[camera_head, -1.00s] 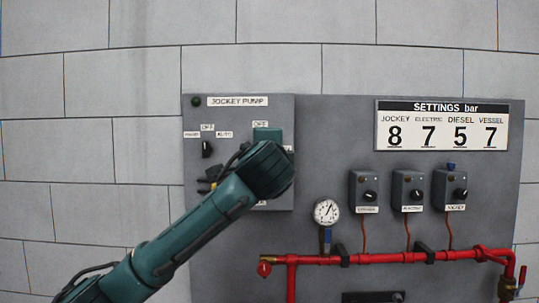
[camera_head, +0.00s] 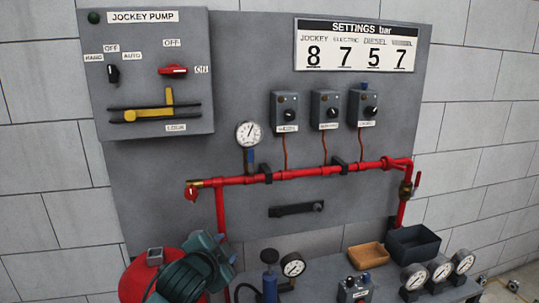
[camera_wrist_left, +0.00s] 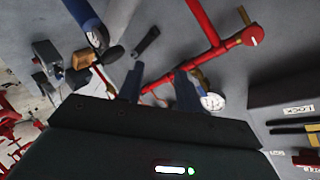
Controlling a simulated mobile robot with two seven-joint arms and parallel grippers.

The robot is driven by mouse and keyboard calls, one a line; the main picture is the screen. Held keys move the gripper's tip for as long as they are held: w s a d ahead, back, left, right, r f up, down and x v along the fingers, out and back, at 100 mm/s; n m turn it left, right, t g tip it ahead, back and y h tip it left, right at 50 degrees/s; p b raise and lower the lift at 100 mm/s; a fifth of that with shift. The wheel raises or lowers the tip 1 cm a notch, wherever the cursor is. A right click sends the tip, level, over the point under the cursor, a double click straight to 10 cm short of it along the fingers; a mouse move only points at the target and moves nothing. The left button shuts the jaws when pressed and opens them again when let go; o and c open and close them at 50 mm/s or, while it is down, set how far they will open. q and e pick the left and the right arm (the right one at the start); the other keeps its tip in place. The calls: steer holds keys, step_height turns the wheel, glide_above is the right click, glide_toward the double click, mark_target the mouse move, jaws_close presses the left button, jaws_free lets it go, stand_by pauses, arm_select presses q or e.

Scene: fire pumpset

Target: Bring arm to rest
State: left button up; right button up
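No object is seen held. My right arm and gripper are in neither view.
The jockey pump box (camera_head: 152,75) has a red handle (camera_head: 173,70) and a yellow lever. A red pipe (camera_head: 300,173) with a pressure gauge (camera_head: 249,133) crosses the panel. Below are a dark bin (camera_head: 413,244), an orange tray (camera_head: 368,256) and several gauges.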

arm_select(q)
steer(key=s+a+f+n+g+h, duration=0.15)
steer(key=s+f+n, duration=0.35)
steer(key=s+f, duration=1.1)
steer(key=s+a+f+n+g, duration=0.1)
steer(key=s+f+n, duration=0.1)
steer(key=s+f, duration=0.3)
steer(key=s+a+f+n+y, duration=0.1)
steer(key=s+a+f+n, duration=0.1)
steer(key=s+f, duration=0.3)
steer(key=s, duration=0.4)
steer(key=shift+a+f+n+g, duration=0.2)
steer(key=shift+a+n+g, duration=0.05)
steer(key=shift+n+g, duration=0.15)
steer(key=shift+s, duration=0.1)
steer(key=shift+y, duration=0.25)
